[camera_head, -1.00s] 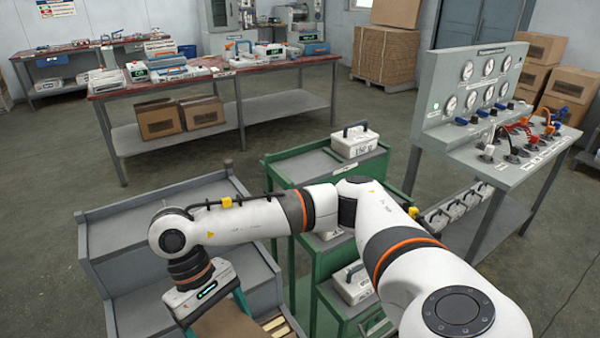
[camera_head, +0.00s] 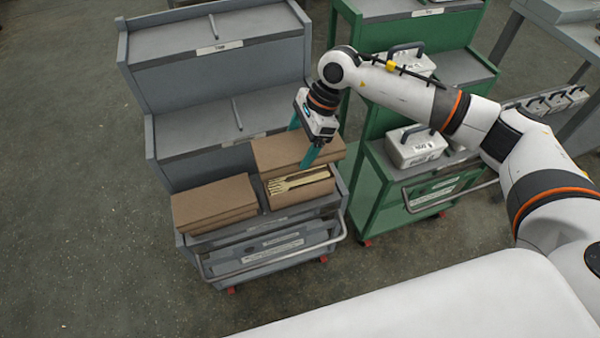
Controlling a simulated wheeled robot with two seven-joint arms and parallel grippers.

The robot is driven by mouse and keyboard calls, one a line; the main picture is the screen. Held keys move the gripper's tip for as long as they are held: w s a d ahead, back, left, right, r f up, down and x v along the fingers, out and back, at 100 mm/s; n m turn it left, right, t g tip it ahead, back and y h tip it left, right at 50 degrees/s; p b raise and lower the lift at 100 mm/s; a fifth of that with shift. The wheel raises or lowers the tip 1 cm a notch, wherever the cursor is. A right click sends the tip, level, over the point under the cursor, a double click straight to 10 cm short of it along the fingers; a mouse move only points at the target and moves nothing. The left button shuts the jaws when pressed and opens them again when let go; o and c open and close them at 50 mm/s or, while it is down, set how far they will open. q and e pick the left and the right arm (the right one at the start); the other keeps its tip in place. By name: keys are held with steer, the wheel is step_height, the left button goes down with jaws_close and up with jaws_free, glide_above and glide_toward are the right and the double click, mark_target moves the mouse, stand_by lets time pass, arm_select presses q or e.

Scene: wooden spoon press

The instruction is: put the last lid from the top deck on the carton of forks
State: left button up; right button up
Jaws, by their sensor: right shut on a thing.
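My right gripper (camera_head: 304,141), with teal fingers, is shut on a flat brown cardboard lid (camera_head: 279,151). The lid is over the back part of an open brown carton (camera_head: 308,195) on the lowest deck of the grey stepped cart (camera_head: 183,222). Pale wooden forks (camera_head: 297,181) show in the carton in front of the lid. Whether the lid touches the carton, I cannot tell. The cart's top deck (camera_head: 165,50) holds no lid in view, only a thin grey rod (camera_head: 213,27). My left gripper is not in view.
Brown closed-looking cardboard (camera_head: 213,203) sits left of the fork carton. The middle deck (camera_head: 190,140) is bare except for a thin rod. A green cart (camera_head: 371,185) with white handled boxes (camera_head: 415,147) stands close on the right. Floor is clear on the left.

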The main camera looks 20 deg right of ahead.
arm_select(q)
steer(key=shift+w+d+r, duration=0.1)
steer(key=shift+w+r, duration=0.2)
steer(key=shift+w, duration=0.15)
arm_select(e)
glide_toward(295, 176)
steer(key=x, duration=0.5)
steer(key=shift+a, duration=0.3)
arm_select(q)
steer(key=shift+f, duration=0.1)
arm_select(e)
steer(key=shift+f, duration=0.1)
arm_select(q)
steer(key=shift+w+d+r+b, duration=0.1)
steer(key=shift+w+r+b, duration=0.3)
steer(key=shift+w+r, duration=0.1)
arm_select(e)
steer(key=shift+f, duration=0.2)
steer(key=shift+f, duration=0.2)
steer(key=shift+f+b, duration=0.15)
steer(key=shift+b, duration=0.2)
steer(key=o, duration=0.9)
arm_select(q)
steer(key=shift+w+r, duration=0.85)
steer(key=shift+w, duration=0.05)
